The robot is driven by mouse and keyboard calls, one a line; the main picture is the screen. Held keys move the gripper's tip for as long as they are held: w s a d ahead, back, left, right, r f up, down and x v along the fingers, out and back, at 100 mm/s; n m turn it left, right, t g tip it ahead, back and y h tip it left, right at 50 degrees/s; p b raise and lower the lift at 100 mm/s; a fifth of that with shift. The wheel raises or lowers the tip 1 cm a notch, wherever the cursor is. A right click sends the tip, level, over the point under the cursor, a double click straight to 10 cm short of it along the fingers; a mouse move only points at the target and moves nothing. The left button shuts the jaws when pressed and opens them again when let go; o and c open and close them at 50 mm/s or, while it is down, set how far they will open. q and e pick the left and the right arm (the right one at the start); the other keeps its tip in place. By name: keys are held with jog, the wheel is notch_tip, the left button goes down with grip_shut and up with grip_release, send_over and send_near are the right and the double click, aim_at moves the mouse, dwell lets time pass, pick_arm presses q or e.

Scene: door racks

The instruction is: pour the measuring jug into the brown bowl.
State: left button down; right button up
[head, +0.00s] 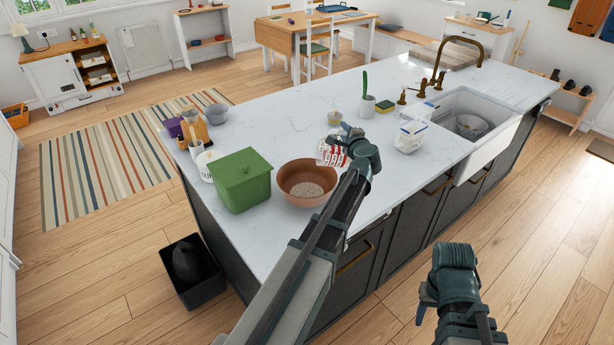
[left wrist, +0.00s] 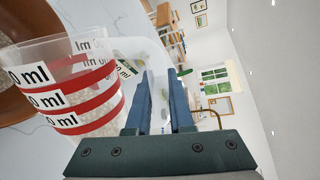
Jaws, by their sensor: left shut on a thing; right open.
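The measuring jug (head: 328,154), clear with red bands and black-on-white ml labels, is tilted beside and above the right rim of the brown bowl (head: 289,188). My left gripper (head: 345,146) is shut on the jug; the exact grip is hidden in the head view. In the left wrist view the jug (left wrist: 72,102) is left of the fingers, with pale grains visible through its wall. The bowl (left wrist: 28,105) shows behind it at the left edge. Pale grains lie in the bowl's bottom. My right gripper (head: 424,306) is open and empty, low in front of the counter.
A green lidded box (head: 241,180) stands just left of the bowl on the white island. A small bowl (head: 334,118) and a clear container (head: 410,136) stand behind and to the right. The sink (head: 480,118) is at right. A dark bin (head: 192,272) is on the floor.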

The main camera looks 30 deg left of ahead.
pick_arm(q)
jog(key=shift+s+a+r+n+p, duration=0.65)
jog(key=shift+a+r+n+p, duration=0.1)
jog(key=shift+a+n+p, duration=0.05)
dwell(0.4)
jog(key=shift+s+a+r+n+h+p, duration=0.3)
jog(key=shift+s+a+r+n+p, duration=0.2)
jog(key=shift+a+n, duration=0.25)
dwell(0.4)
jog(key=s+a+n, duration=0.1)
jog(key=s+a+t, duration=0.1)
jog(key=a, duration=0.1)
jog(key=shift+s+n+h, duration=0.25)
jog(key=shift+n+h, duration=0.05)
jog(key=shift+n, duration=0.05)
dwell(0.7)
jog(key=shift+s+a+r+n, duration=0.15)
jog(key=shift+s+a+n, duration=0.35)
jog(key=shift+a, duration=0.2)
dwell(0.3)
jog(key=shift+s+a+n+t+h, duration=0.3)
jog(key=shift+s+a+n+t, duration=0.1)
jog(key=shift+s+a+n, duration=0.4)
dwell(0.7)
